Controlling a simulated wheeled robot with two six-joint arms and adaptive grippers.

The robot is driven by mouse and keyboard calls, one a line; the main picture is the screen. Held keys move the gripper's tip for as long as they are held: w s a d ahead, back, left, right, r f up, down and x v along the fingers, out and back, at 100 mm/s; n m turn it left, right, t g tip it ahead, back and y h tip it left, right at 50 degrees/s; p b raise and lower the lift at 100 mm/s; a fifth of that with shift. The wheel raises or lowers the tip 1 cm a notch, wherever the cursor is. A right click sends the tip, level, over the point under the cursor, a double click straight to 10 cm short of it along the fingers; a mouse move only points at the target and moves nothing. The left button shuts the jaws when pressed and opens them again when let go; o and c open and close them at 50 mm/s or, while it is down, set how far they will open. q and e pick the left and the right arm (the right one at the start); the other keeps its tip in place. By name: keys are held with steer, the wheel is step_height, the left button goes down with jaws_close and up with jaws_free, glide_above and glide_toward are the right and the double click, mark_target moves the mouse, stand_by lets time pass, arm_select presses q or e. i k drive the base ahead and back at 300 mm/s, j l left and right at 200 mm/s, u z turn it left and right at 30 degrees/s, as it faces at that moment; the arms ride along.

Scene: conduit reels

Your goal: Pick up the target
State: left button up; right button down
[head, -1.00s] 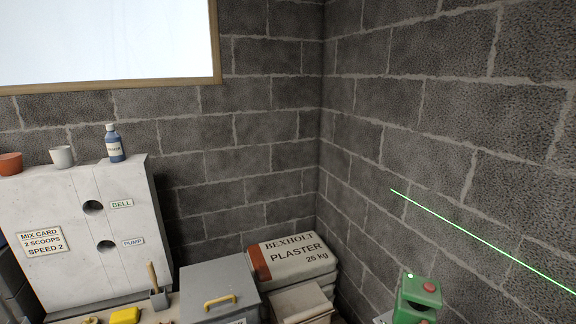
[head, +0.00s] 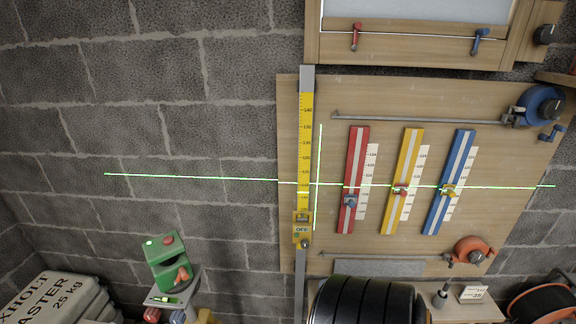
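No object here is clearly marked as the target. A small pale piece with a bright green strip (head: 166,300) lies on the bracket shelf below the green laser unit (head: 166,262); it is too small to identify. The laser unit has a red knob and an orange part low on its front. A yellow measuring staff (head: 305,150) stands upright against the wooden board, with a yellow sliding block (head: 302,229) near its lower end. Neither of my grippers shows in the head view.
Red (head: 353,180), yellow (head: 402,180) and blue (head: 449,180) slider rails hang on the wooden board (head: 380,95). A green laser line crosses them. Black ribbed coils (head: 365,300) stand below. Plaster bags (head: 65,298) lie lower left; an orange reel (head: 545,303) sits lower right.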

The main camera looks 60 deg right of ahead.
mark_target(350, 200)
steer(key=z, duration=2.95)
